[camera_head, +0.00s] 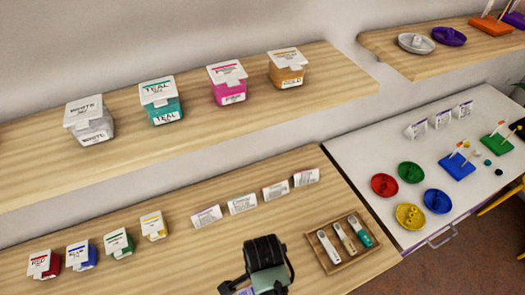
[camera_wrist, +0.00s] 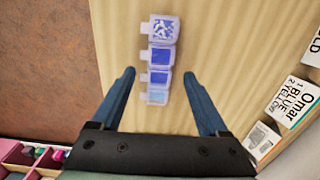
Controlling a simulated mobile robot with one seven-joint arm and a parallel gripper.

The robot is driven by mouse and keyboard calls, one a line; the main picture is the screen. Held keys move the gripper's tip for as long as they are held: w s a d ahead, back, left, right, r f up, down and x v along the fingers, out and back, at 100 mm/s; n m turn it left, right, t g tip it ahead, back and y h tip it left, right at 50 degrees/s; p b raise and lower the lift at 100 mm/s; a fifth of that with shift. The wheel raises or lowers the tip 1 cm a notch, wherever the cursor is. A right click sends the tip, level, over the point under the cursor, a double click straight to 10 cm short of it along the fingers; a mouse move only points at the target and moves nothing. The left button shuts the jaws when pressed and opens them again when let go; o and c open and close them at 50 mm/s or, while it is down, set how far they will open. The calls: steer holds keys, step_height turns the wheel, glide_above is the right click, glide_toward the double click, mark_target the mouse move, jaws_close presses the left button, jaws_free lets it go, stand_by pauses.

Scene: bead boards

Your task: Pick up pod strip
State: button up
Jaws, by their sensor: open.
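The pod strip (camera_wrist: 159,55) shows in the wrist view as a row of several joined blue and whitish pods with pale tabs on their left side. It lies on the wooden surface. My gripper (camera_wrist: 159,73) is open, with one dark blue finger on each side of the strip's near part. The fingers look apart from the strip, and I cannot tell how high they are above it. In the head view my gripper (camera_head: 258,284) is at the bottom, over the lower wooden surface. The strip is mostly hidden there.
Labelled cards (camera_wrist: 292,105) stand to the right in the wrist view; a pink compartment box (camera_wrist: 30,157) is at lower left. In the head view, a wooden tray (camera_head: 357,260) with tubes lies right of my gripper, and small lidded jars (camera_head: 118,242) stand left.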

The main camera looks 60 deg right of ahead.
steer(key=shift+a+f, duration=0.1)
steer(key=shift+f, duration=1.75)
steer(key=shift+c, duration=0.3)
jaws_close()
step_height(320, 180, up, 10)
